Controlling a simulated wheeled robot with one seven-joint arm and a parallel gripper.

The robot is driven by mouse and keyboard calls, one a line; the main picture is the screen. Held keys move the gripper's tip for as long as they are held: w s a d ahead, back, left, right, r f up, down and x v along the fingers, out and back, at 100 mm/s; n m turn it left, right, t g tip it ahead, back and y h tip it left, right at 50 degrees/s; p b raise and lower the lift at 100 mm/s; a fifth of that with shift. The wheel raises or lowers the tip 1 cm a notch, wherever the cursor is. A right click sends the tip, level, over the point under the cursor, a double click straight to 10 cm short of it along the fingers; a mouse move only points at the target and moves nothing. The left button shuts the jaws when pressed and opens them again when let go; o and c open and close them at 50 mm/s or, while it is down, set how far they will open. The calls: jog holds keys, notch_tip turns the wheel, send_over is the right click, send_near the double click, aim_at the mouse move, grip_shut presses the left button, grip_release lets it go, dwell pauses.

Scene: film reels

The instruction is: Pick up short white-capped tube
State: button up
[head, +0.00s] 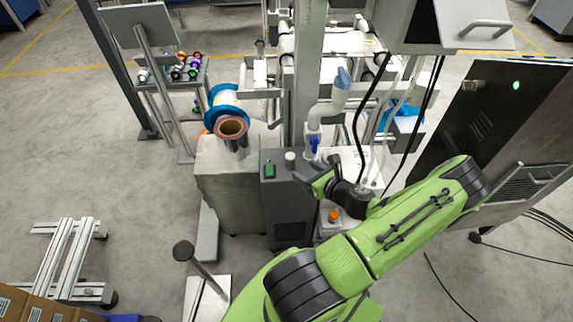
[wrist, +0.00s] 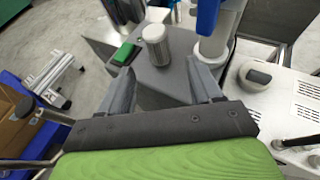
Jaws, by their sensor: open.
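The short white-capped tube (head: 290,160) stands upright on the dark grey cabinet top (head: 278,181). My gripper (head: 306,178) is near the right side of the cabinet top in the head view. In the wrist view my gripper (wrist: 160,72) has its two grey fingers apart with nothing between them. The tube does not appear to be touched by either finger.
A green block (head: 269,170) lies left of the tube. A white pipe with a blue valve handle (head: 314,142) rises close on the right. A copper-coloured film roll (head: 232,130) and a blue-flanged reel (head: 226,100) are at left. An orange knob (head: 334,215) sits on the white machine nearby.

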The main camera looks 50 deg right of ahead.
aim_at(293, 164)
jog(key=b+x, duration=0.2)
jog(key=x, duration=0.7)
jog(key=shift+a+f+b, duration=0.1)
jog(key=shift+a+b, duration=0.05)
jog(key=shift+b, duration=0.15)
jog(key=c, duration=1.1)
jog(key=shift+o, duration=0.2)
jog(key=shift+r, duration=0.2)
